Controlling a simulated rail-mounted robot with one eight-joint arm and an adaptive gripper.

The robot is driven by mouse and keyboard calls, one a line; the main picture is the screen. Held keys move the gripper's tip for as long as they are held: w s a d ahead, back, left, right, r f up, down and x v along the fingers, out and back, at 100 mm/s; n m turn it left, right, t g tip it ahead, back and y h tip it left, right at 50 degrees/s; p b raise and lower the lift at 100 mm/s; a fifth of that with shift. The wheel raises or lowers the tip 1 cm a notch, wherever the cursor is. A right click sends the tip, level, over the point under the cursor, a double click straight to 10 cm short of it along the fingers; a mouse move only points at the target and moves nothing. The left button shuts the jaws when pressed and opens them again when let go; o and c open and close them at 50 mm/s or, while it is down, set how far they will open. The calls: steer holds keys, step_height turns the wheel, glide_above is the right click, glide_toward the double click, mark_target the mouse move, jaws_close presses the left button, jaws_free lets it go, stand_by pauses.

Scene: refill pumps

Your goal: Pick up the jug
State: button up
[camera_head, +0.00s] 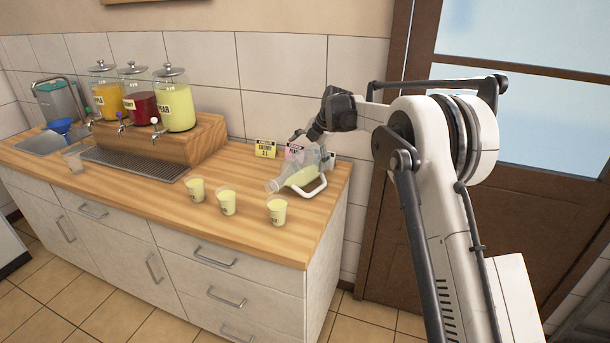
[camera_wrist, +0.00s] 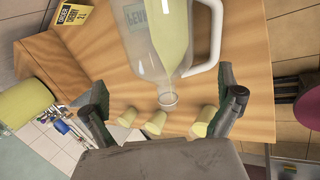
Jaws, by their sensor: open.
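The jug (camera_head: 282,184) is clear, with pale yellow liquid and a white handle. It lies on its side near the right end of the wooden counter, its mouth toward the left. In the wrist view the jug (camera_wrist: 150,45) fills the upper middle, with its neck pointing down in the picture and its handle at right. My gripper (camera_head: 308,135) is just above the jug in the head view. In the wrist view my gripper (camera_wrist: 165,88) is open, with its fingers apart on either side of the jug's neck. Nothing is held.
Three pale yellow cups (camera_head: 227,203) stand along the counter's front, left of and in front of the jug. Yellow (camera_head: 265,149) and pink cards stand behind it. Dispensers on a wooden stand (camera_head: 190,140), a drip tray (camera_head: 130,162), a clear cup (camera_head: 73,161) and a sink are further left.

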mark_target(299, 167)
steer(key=shift+p+x, duration=0.6)
steer(key=shift+x, duration=3.5)
steer(key=shift+c, duration=0.4)
steer(key=shift+r, duration=0.1)
steer(key=c, duration=1.6)
